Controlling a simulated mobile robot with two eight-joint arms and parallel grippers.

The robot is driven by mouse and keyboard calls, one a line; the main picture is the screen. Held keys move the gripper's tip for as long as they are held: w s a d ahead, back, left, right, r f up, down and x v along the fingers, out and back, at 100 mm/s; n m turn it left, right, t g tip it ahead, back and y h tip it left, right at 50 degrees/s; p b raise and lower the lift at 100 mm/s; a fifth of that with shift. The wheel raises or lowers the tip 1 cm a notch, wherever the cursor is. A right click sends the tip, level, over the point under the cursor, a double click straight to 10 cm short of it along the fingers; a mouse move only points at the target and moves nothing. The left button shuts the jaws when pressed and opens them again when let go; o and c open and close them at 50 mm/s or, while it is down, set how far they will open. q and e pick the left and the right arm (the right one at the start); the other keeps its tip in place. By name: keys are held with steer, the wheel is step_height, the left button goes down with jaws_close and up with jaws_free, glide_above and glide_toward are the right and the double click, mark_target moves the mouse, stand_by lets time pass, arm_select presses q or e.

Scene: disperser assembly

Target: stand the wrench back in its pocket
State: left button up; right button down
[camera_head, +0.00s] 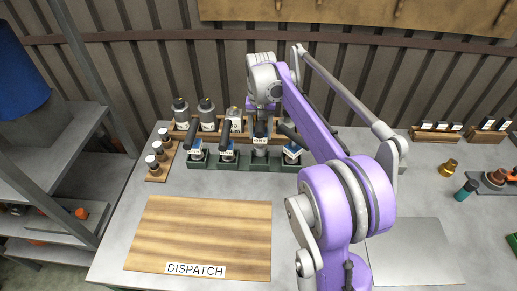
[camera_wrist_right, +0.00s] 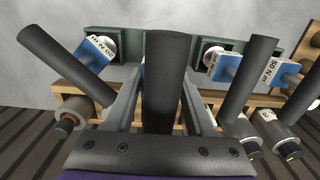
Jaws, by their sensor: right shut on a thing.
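My right gripper (camera_head: 262,121) is shut on the black handle of a wrench (camera_wrist_right: 168,75). The fingers (camera_wrist_right: 160,112) sit on either side of the handle in the wrist view. The wrench is near upright over the green pocket (camera_head: 260,161), third from the left in the head view. Its lower end is at or just above the pocket; I cannot tell whether it is seated. My arm and gripper cover much of it. My left gripper is not in view.
Other black-handled wrenches with blue labelled bodies (camera_head: 228,148) lean in neighbouring green pockets on both sides. Grey cylinders (camera_head: 181,113) stand in a wooden rack close behind. A wooden DISPATCH board (camera_head: 200,235) lies bare in front. A grey plate (camera_head: 415,250) lies at right.

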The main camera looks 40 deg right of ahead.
mark_target(260, 145)
steer(key=shift+f, duration=2.9)
steer(key=shift+f, duration=0.2)
steer(key=shift+c, duration=1.2)
jaws_free()
steer(key=shift+r, duration=0.15)
